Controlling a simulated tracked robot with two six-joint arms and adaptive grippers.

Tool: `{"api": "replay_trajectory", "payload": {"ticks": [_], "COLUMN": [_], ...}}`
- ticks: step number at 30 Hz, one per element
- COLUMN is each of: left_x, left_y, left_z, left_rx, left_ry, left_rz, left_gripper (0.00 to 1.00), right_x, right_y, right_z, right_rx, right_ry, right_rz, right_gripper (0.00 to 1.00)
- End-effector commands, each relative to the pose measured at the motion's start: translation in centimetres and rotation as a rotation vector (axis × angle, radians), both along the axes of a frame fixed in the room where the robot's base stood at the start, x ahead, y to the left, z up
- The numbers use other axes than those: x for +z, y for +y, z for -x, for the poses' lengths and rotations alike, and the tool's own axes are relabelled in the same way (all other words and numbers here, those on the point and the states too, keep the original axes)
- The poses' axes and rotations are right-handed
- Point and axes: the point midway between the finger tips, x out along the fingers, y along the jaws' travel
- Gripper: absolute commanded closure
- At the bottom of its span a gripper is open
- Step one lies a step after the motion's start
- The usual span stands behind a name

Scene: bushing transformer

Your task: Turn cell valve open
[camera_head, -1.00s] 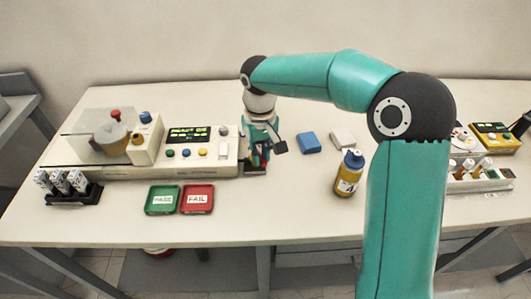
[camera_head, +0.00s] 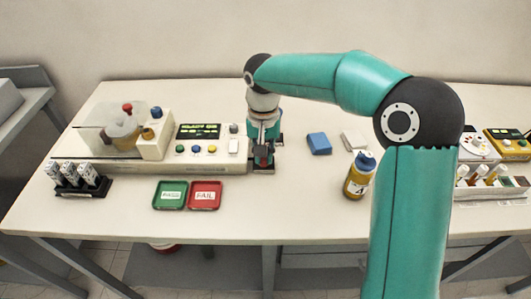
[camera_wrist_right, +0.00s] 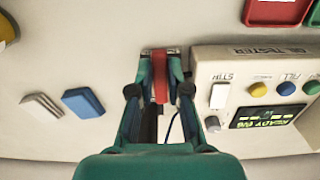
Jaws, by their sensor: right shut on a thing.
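The tester unit (camera_head: 200,162) stands at the left of the table with a display and coloured buttons. It also shows in the right wrist view (camera_wrist_right: 230,70). Its clear-walled cell section (camera_head: 118,133) has a red knob (camera_head: 127,107) on top. My right gripper (camera_head: 264,150) points down at the tester's right end. In the right wrist view my right gripper (camera_wrist_right: 160,72) is shut on a red handle (camera_wrist_right: 160,88), a finger on each side. I cannot tell if this handle is the cell valve. Its lower part is hidden. My left gripper is not in view.
A green tray (camera_head: 170,207) and a red FAIL tray (camera_head: 204,208) lie in front of the tester. A vial rack (camera_head: 68,190) is at left. A blue block (camera_head: 319,143), a pale block (camera_head: 354,140) and a yellow bottle (camera_head: 357,187) stand right of my gripper.

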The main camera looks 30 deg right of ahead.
Motion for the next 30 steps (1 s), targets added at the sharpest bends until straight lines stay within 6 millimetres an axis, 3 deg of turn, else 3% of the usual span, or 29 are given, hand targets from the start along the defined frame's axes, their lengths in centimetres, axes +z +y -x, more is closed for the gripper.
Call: {"api": "replay_trajectory", "payload": {"ticks": [6,7,12,23,30], "left_x": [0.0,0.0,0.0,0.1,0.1], "left_y": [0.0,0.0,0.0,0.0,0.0], "left_z": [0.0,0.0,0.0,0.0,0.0], "left_rx": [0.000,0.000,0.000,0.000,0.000], "left_ry": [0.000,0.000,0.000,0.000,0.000], "left_rz": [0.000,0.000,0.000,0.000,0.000], "left_gripper": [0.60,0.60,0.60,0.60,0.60], "right_x": [0.1,0.1,0.1,0.4,3.7], "right_y": [-0.1,-0.1,-0.1,0.0,0.0], "right_z": [-0.1,-0.1,-0.1,-0.1,-0.1], "right_rx": [-0.004,-0.004,-0.002,0.000,0.000], "right_ry": [-0.004,-0.004,-0.004,-0.003,-0.007], "right_rz": [0.001,0.001,0.001,0.001,0.000], "right_gripper": [1.00,0.82,0.58,0.58,0.58]}}
